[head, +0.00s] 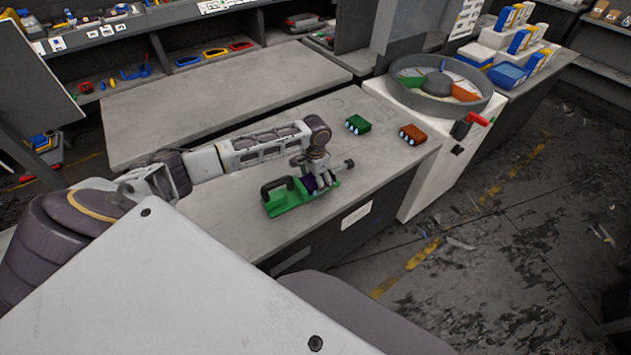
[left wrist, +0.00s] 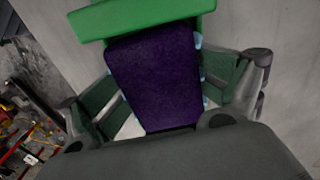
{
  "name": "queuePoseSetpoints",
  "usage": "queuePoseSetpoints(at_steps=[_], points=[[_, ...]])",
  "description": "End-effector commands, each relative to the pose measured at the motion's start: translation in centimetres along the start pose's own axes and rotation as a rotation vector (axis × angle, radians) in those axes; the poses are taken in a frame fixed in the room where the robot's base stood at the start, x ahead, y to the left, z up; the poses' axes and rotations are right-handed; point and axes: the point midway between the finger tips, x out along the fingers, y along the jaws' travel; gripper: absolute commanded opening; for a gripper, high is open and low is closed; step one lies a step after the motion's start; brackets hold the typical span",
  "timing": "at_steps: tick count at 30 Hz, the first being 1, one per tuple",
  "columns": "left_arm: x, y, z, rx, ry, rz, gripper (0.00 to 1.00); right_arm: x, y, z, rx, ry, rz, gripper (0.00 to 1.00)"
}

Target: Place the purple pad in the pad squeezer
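The green pad squeezer (head: 290,205) with its black handle lies on the grey workbench in the head view. Its green edge (left wrist: 140,16) crosses the top of the left wrist view. The purple pad (left wrist: 155,75) fills the middle of that view, with light blue bits along its sides. In the head view the purple pad (head: 309,184) shows small, at the right part of the squeezer. My left gripper (head: 318,180) has a finger on each side of the pad and appears shut on it. Whether the pad rests on the squeezer is unclear. My right gripper is not in view.
A green block (head: 358,124) and an orange-brown block (head: 413,134) sit farther back on the workbench (head: 235,225). A round grey bin with coloured sections (head: 437,85) stands beyond the bench end. The bench behind the squeezer is mostly clear.

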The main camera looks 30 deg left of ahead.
Motion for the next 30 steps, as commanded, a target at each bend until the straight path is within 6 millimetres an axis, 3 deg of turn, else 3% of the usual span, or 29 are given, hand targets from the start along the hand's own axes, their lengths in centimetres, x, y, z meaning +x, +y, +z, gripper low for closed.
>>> queuePoseSetpoints(at_steps=[8,30], points=[[-1.1,-0.1,0.0,0.001,0.001,-0.002,0.84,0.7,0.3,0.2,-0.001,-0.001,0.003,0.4],[-11.7,-0.1,-0.1,-0.001,0.004,-0.002,0.84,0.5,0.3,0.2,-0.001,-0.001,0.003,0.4]])
